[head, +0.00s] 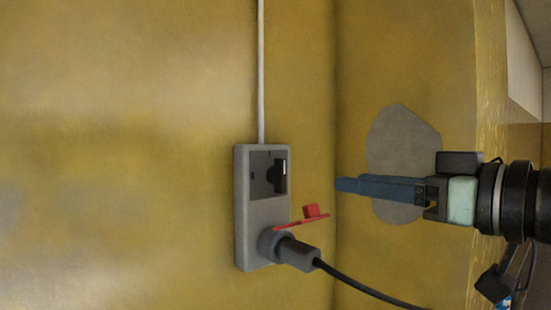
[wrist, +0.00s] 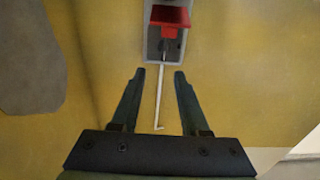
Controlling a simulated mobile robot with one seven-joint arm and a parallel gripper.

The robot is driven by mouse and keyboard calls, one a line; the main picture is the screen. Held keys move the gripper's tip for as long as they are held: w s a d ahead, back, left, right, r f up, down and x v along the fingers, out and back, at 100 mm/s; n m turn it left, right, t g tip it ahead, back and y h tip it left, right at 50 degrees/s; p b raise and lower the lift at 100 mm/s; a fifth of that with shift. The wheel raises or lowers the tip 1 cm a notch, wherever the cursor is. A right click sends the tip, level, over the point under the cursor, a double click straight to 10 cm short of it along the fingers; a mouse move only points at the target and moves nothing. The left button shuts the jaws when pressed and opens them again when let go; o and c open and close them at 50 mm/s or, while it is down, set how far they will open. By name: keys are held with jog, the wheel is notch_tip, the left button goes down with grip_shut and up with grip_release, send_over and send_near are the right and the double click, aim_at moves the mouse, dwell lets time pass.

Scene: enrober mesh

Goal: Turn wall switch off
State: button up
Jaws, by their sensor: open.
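The wall switch is a tall grey box (head: 241,215) on the yellow wall, with a dark recessed panel (head: 262,165) in its upper half. A red flap or lever (head: 304,220) sticks out from its front below the panel. In the wrist view the box (wrist: 151,55) is at the top, with the red flap (wrist: 170,18) across it. My gripper (head: 340,185) is to the right of the box in the head view, apart from it and slightly above the red flap's height. Its two fingers (wrist: 160,73) are spread with nothing between them. I cannot tell the switch's exact position.
A grey plug (head: 297,253) with a black cord (head: 355,285) sits in the box's lower part. A white cable (head: 261,70) runs up the wall from the box. A grey patch (head: 395,140) marks the side wall behind my gripper. The wall to the left is clear.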

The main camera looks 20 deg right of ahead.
aim_at(284, 173)
jog(key=p+x, duration=0.2)
jog(key=x, duration=0.2)
jog(key=p+x, duration=0.2)
jog(key=x, duration=0.2)
jog(key=a+p+x, duration=0.1)
jog(key=p+x, duration=0.1)
jog(key=x, duration=0.2)
jog(key=shift+s+r, duration=0.2)
jog(key=shift+s, duration=0.05)
jog(key=shift+w+a+f, duration=0.1)
jog(key=shift+w+f, duration=0.05)
jog(key=shift+w, duration=0.3)
grip_shut()
